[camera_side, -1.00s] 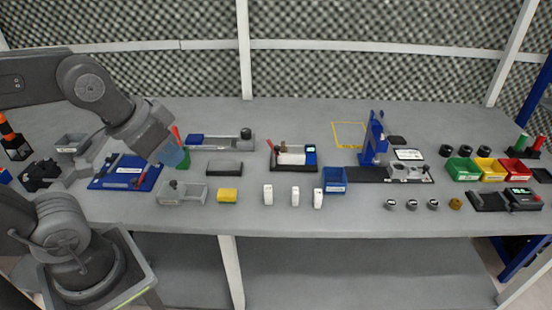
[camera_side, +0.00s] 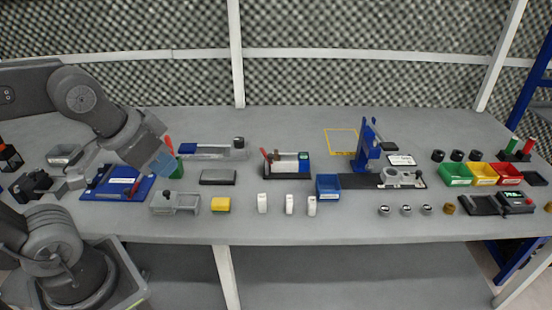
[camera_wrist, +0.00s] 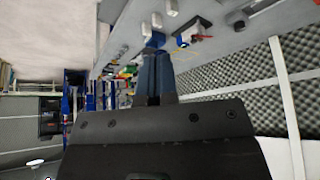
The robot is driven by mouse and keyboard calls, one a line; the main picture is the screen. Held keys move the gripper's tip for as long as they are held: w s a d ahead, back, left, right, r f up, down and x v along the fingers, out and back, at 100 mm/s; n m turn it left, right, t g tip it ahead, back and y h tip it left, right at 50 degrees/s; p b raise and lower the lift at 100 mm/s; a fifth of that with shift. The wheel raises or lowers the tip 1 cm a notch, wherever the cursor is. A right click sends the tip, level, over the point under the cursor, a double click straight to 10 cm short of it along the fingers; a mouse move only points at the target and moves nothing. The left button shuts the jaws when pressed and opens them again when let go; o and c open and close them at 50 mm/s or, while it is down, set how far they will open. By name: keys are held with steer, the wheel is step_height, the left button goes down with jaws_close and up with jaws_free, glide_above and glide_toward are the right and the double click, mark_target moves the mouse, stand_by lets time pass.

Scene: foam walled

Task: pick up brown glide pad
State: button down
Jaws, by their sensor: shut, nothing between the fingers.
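My gripper (camera_side: 164,162) hangs at the left of the table in the side view, above the area between the blue tray and the grey holder. Its blue fingers are together and hold nothing. In the wrist view the shut fingers (camera_wrist: 156,58) point toward the table. I cannot make out a brown glide pad for certain. A small brownish piece (camera_side: 275,156) shows on the dark fixture (camera_side: 286,174) in the middle of the table, well right of my gripper, but it is too small to identify.
A yellow block (camera_side: 220,205), several white blocks and a blue bin (camera_side: 328,181) lie rightward. A blue upright stand (camera_side: 369,142) rises farther right. The back of the table is mostly clear.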

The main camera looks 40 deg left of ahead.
steer(key=c, duration=1.8)
jaws_free()
steer(key=shift+c, duration=0.2)
steer(key=o, duration=0.4)
